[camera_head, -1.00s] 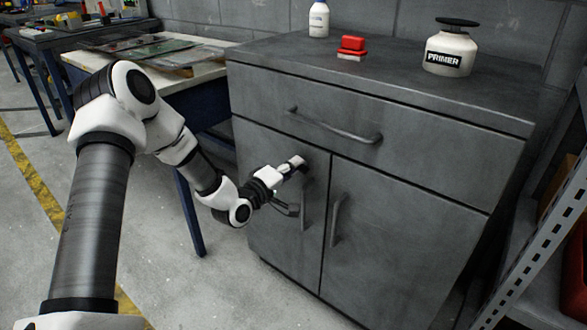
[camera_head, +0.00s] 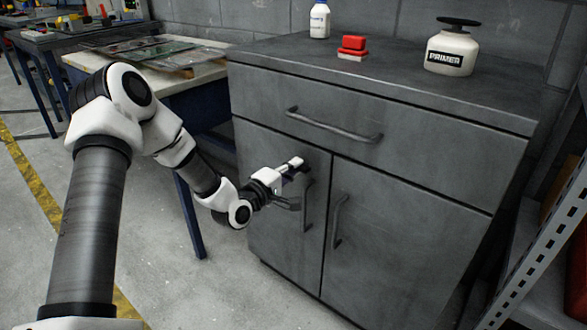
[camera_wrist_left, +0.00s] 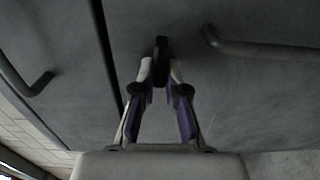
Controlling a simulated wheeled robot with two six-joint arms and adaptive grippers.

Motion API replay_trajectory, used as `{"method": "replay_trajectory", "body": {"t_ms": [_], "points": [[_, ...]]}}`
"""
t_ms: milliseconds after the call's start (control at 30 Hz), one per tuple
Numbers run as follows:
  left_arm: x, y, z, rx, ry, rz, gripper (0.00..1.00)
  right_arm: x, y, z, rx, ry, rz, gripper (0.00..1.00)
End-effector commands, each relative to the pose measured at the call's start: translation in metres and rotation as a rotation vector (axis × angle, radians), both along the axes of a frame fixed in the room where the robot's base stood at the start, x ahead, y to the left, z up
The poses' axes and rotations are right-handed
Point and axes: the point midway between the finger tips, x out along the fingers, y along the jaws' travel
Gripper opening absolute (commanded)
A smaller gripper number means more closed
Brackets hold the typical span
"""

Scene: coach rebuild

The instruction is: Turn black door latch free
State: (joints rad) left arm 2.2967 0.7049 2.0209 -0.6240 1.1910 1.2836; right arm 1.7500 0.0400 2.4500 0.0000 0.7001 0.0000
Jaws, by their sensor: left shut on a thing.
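The black door latch (camera_wrist_left: 161,62) shows in the left wrist view as a small dark upright piece on the grey door. My left gripper (camera_wrist_left: 160,74) is shut on it, with one fingertip at each side. In the head view my left gripper (camera_head: 293,167) is at the upper part of the left cabinet door (camera_head: 270,220), just left of that door's bar handle (camera_head: 307,205). The latch is small and mostly hidden by the gripper there. The left door looks shut. My right gripper is not in view.
The right door (camera_head: 400,235) has its own bar handle (camera_head: 338,222). A drawer handle (camera_head: 335,127) sticks out above. A primer jar (camera_head: 450,52), a red block (camera_head: 353,45) and a white bottle (camera_head: 319,20) stand on top. A metal rack (camera_head: 535,235) stands right, a workbench (camera_head: 205,75) left.

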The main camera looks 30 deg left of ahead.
Motion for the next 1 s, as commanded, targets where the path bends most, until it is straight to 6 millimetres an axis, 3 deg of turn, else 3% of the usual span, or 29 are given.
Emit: {"method": "replay_trajectory", "body": {"t_ms": [33, 67, 100, 433, 800, 1000], "points": [[0.000, -0.001, -0.001, 0.000, 0.003, -0.002, 0.23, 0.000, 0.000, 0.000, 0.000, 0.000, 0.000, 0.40], [0.000, -0.001, -0.001, 0.000, 0.002, -0.002, 0.34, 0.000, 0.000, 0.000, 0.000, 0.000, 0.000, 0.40], [0.000, -0.001, -0.001, 0.000, 0.002, -0.002, 0.38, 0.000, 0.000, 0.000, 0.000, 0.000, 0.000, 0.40], [-0.004, 0.001, 0.000, -0.002, 0.001, 0.001, 0.38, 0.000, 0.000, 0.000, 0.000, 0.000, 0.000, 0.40], [-0.065, 0.007, -0.001, -0.006, 0.001, 0.004, 0.38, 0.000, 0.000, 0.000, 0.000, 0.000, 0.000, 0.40], [-0.075, 0.005, -0.001, 0.000, 0.001, -0.001, 0.38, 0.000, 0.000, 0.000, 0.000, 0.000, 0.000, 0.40]]}}
